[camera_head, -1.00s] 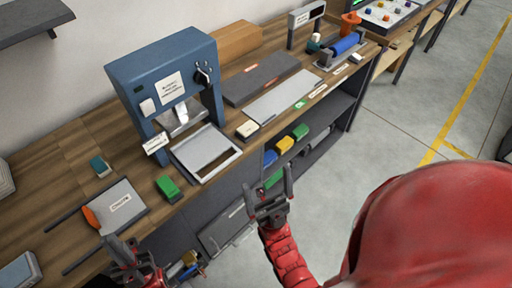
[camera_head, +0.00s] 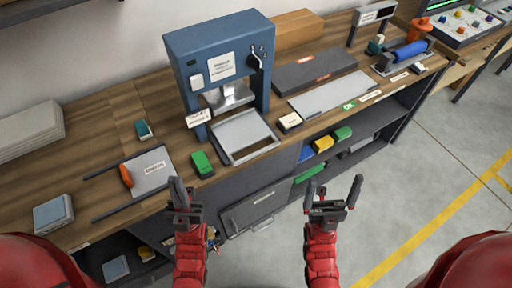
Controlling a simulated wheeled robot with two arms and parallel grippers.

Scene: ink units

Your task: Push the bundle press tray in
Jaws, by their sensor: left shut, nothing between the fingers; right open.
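The blue bundle press (camera_head: 213,50) stands on the wooden bench against the wall. Its pale tray (camera_head: 241,135), with a light frame, sticks out from under the press toward the bench's front edge. My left gripper (camera_head: 179,192) is shut and empty, in front of the bench edge, below and left of the tray. My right gripper (camera_head: 334,190) is open and empty over the floor side, below and right of the tray. Neither gripper touches the tray.
A green block (camera_head: 202,163) lies just left of the tray and a small cream-topped block (camera_head: 289,122) just right. An orange-handled tool (camera_head: 126,175) lies by a labelled grey plate (camera_head: 151,172). Colored bins (camera_head: 323,143) sit on the shelf below. The space before the bench is clear.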

